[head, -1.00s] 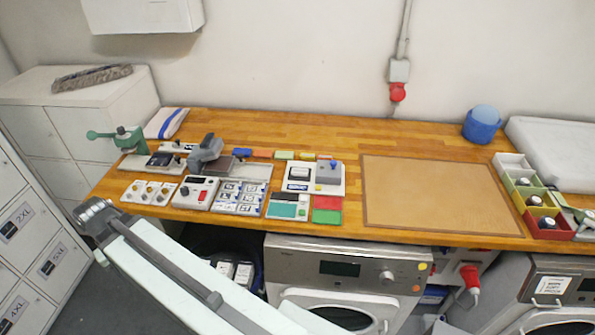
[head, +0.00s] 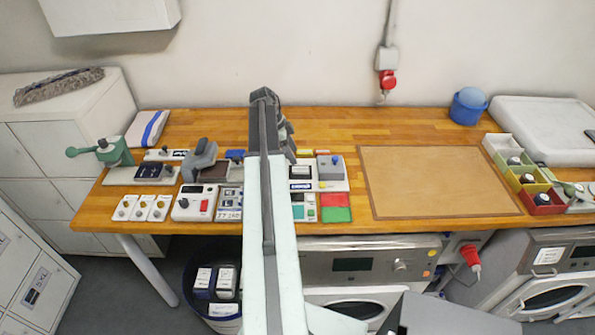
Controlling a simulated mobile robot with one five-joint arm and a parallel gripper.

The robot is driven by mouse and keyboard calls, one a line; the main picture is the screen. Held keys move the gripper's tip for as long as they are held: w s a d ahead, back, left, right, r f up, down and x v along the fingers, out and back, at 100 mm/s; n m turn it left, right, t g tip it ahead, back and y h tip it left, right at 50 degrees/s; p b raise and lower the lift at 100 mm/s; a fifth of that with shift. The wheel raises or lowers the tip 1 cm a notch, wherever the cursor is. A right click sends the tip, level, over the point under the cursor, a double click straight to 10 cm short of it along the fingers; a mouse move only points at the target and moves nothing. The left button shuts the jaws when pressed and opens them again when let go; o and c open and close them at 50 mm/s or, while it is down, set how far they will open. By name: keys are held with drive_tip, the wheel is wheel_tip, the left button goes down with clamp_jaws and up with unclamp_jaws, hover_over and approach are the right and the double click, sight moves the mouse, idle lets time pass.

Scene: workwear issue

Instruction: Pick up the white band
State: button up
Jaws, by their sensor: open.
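My arm reaches up the middle of the head view and over the wooden worktop. My gripper (head: 287,138) is at its far end, mostly behind my own arm; it is open, and its fingertips are hard to make out. It is over the row of small coloured pieces at the middle of the worktop. A blue piece (head: 235,154) shows left of my arm and a yellow one (head: 305,152) right of it. I cannot make out a white band for certain; part of that row is hidden behind my arm.
The worktop (head: 350,122) is clear at the back. A tan mat (head: 440,180) lies right of centre. Coloured bins (head: 542,203) and a blue tub (head: 468,106) are at right. A green press (head: 113,152), a grey device (head: 199,158) and a folded cloth (head: 147,129) are at left.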

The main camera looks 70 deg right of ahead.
sight(300, 169)
drive_tip(key=b+x, duration=0.4)
drive_tip(key=w+b+x, duration=0.1)
drive_tip(key=b+x, duration=0.1)
drive_tip(key=x, duration=0.1)
drive_tip(key=shift+a+f, duration=0.2)
drive_tip(key=shift+s+f, duration=0.2)
drive_tip(key=shift+f, duration=0.05)
drive_tip(key=shift+r, duration=0.2)
clamp_jaws()
